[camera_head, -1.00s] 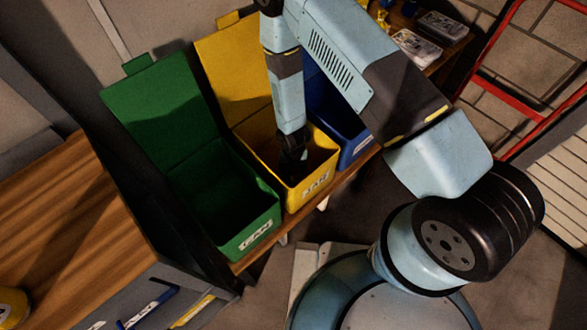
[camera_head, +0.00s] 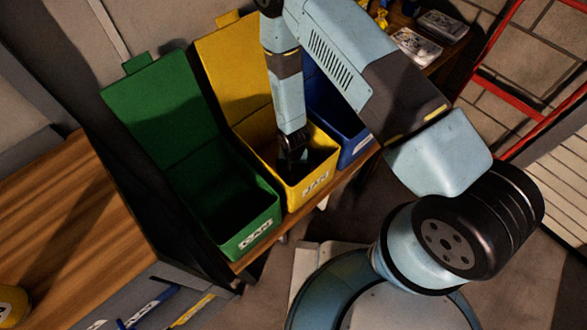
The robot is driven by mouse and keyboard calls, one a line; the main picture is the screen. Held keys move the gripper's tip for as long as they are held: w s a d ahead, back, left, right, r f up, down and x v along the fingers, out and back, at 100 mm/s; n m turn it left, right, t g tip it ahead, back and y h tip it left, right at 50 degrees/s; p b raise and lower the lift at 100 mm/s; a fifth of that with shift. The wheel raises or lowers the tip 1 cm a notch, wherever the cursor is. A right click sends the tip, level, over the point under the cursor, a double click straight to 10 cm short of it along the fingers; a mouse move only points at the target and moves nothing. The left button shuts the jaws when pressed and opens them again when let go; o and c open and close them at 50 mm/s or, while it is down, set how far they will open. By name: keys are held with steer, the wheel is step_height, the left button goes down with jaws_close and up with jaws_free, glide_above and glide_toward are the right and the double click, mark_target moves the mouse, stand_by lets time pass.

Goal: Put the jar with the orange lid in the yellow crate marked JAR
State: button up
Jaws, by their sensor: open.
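The yellow crate (camera_head: 303,194) marked JAR stands between a green crate and a blue crate, with its lid panel (camera_head: 230,70) raised behind it. My gripper (camera_head: 292,163) is inside the mouth of the yellow crate, pointing down. It is small and dark there, and its fingertips are hard to make out against the shaded inside. No jar with an orange lid can be made out. The bottom of the yellow crate is dark and partly hidden by my arm.
The green crate (camera_head: 247,212) marked CAN is on the left and the blue crate (camera_head: 350,155) on the right, partly behind my arm. A wooden worktop (camera_head: 60,230) fills the left. A red metal frame (camera_head: 510,117) stands at the right.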

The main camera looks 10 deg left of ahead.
step_height(320, 180, up, 12)
steer(key=shift+r, duration=0.25)
stand_by(0.5)
steer(key=shift+w+r, duration=0.25)
steer(key=shift+r, duration=0.15)
steer(key=w+d+r+t+y, duration=0.1)
steer(key=w+d+r, duration=0.25)
steer(key=r, duration=0.65)
steer(key=w+d+r, duration=0.2)
steer(key=w+r, duration=0.2)
steer(key=r, duration=0.5)
steer(key=d+r+t, duration=0.1)
steer(key=d+r, duration=0.3)
steer(key=r, duration=0.4)
steer(key=d+r+t, duration=0.1)
steer(key=d+r, duration=0.4)
steer(key=r, duration=0.4)
steer(key=s+d+r+t, duration=0.1)
steer(key=s+d+r, duration=0.5)
steer(key=d+r, duration=0.45)
steer(key=s+d+r, duration=0.3)
steer(key=s+r, duration=0.1)
steer(key=s, duration=0.2)
steer(key=s+d+r+m+t+h, duration=0.1)
steer(key=s+d+r, duration=0.1)
steer(key=s+r, duration=0.3)
steer(key=shift+s+d+r+t, duration=0.3)
steer(key=shift+s+d, duration=0.1)
steer(key=shift+s, duration=0.55)
